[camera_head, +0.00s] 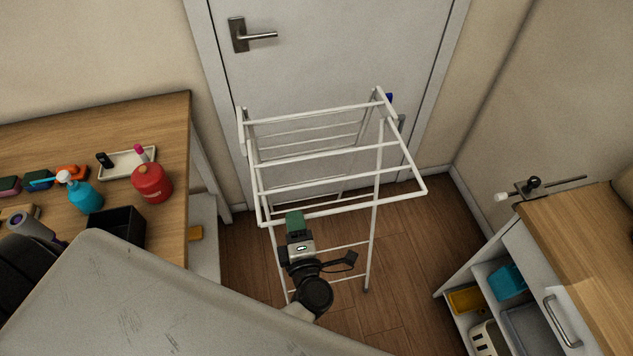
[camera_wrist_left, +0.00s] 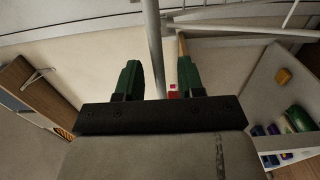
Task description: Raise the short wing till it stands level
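The white drying rack (camera_head: 335,155) stands on the floor before the door. Its near wing spreads toward me, ending in a near bar (camera_head: 345,209). Thinner rods (camera_head: 312,143) show lower behind the top bars; I cannot tell for sure which part is the short wing. My left gripper (camera_head: 295,222) has green fingertips at the near left corner of the rack. In the left wrist view its fingers (camera_wrist_left: 159,80) are apart, with a white rack bar (camera_wrist_left: 154,45) passing in the gap between them; contact cannot be told. My right gripper is not in view.
A wooden table (camera_head: 120,105) at left holds a red canister (camera_head: 151,183), a blue spray bottle (camera_head: 84,194) and a black box (camera_head: 117,228). A cabinet (camera_head: 560,270) stands at right. The wooden floor (camera_head: 405,265) between rack and cabinet is clear.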

